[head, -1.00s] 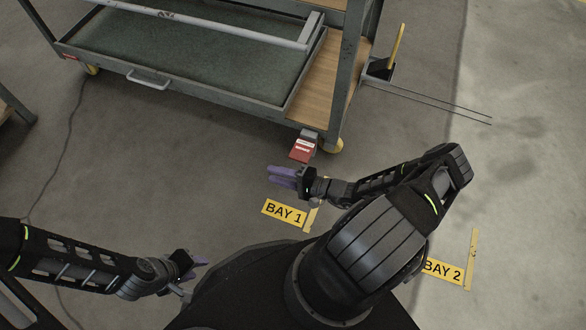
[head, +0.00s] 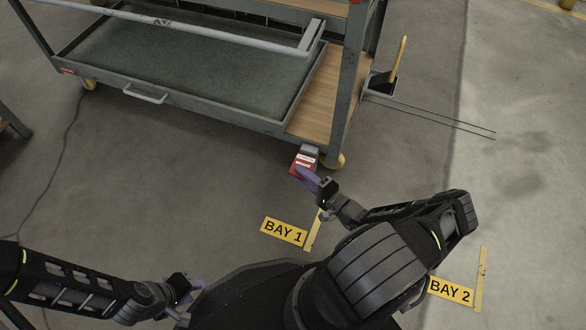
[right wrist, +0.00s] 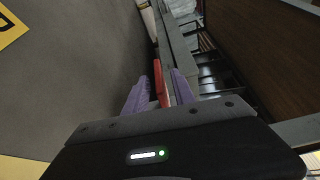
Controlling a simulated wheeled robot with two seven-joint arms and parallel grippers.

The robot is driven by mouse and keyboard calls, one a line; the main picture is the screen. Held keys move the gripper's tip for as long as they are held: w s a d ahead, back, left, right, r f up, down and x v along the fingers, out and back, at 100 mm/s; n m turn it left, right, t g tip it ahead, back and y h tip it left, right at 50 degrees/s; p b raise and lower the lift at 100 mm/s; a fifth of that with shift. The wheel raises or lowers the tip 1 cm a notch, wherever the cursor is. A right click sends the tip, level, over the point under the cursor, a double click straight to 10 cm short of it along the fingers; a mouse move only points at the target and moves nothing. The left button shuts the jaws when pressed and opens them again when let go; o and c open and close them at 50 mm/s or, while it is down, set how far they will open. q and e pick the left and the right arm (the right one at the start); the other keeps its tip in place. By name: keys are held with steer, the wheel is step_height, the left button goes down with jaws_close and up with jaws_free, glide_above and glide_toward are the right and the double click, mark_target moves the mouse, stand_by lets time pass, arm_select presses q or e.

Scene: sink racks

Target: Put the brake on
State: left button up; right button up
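The red brake pedal (head: 302,160), with a pale label and a grey mount, sticks out low at the cart's near right corner, beside a yellow caster (head: 337,161). My right gripper (head: 302,172) is at the pedal's near side. In the right wrist view the red pedal (right wrist: 160,80) shows edge-on between the two purple fingers of my right gripper (right wrist: 160,88), which look parted, with a narrow gap beside it. Whether a finger touches it is unclear. My left gripper (head: 192,298) is low at the left, fingers apart and empty, far from the cart.
The grey-green cart (head: 210,113) with a tray shelf and handle stands across the top. A holder with a yellow-handled tool (head: 397,65) and thin rods lie to its right. Floor signs BAY 1 (head: 283,231) and BAY 2 (head: 451,290) are flat. The floor between me and the cart is clear.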

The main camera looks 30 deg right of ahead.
mark_target(293, 167)
steer(key=shift+b+x, duration=0.55)
steer(key=shift+x, duration=1.7)
steer(key=shift+c, duration=0.3)
jaws_close()
